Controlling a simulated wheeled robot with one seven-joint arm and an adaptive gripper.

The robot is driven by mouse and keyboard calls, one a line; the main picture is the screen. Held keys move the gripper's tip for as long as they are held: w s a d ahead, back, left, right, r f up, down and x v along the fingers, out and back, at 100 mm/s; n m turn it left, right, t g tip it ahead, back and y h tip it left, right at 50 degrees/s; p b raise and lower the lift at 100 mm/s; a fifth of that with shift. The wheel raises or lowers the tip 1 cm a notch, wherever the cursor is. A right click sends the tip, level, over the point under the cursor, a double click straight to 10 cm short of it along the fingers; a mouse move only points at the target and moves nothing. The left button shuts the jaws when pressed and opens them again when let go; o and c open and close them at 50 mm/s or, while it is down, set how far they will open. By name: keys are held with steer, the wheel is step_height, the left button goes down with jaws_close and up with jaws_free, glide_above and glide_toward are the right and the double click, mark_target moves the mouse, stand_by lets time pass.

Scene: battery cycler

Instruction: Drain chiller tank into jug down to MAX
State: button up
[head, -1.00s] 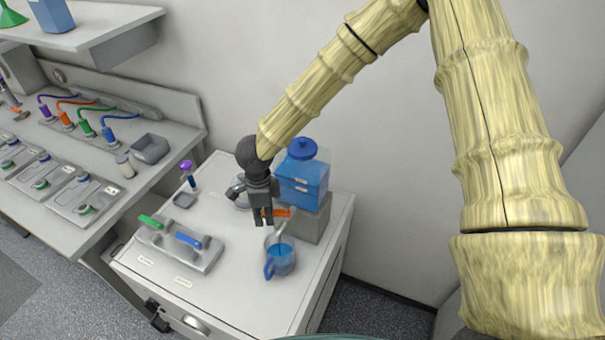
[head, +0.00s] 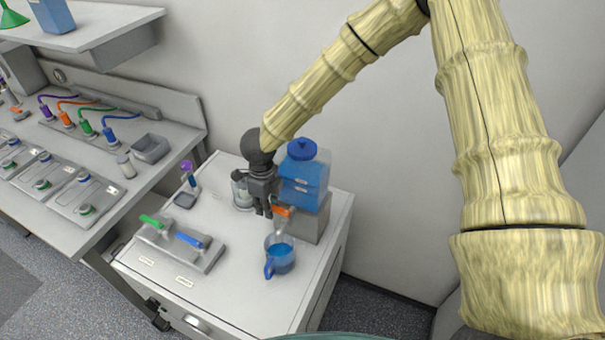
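The chiller tank (head: 304,172) is a translucent blue container with a dark blue lid, on a grey block (head: 312,222) at the back right of the cabinet top. An orange tap handle (head: 284,211) is at its front with a spout below. The jug (head: 281,259), clear with a blue handle, stands under the spout and holds blue liquid. My gripper (head: 264,210) points down just left of the orange handle, very close to it. Whether it touches the handle, and how far its fingers are apart, I cannot tell. The MAX mark is too small to read.
A grey panel (head: 208,262) with a green and a blue lever lies at the front left of the cabinet top (head: 250,300). A glass vessel (head: 241,188) stands behind my gripper. A bench with cabled cells is further left.

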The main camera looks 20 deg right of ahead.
steer(key=shift+w+d+p, duration=0.25)
steer(key=shift+p, duration=0.3)
stand_by(0.5)
steer(key=shift+o, duration=1.1)
steer(key=shift+r+p, duration=1.15)
steer(key=shift+r, duration=0.4)
step_height(320, 180, up, 5)
steer(key=shift+w+d+f, duration=0.1)
steer(key=shift+d, duration=0.05)
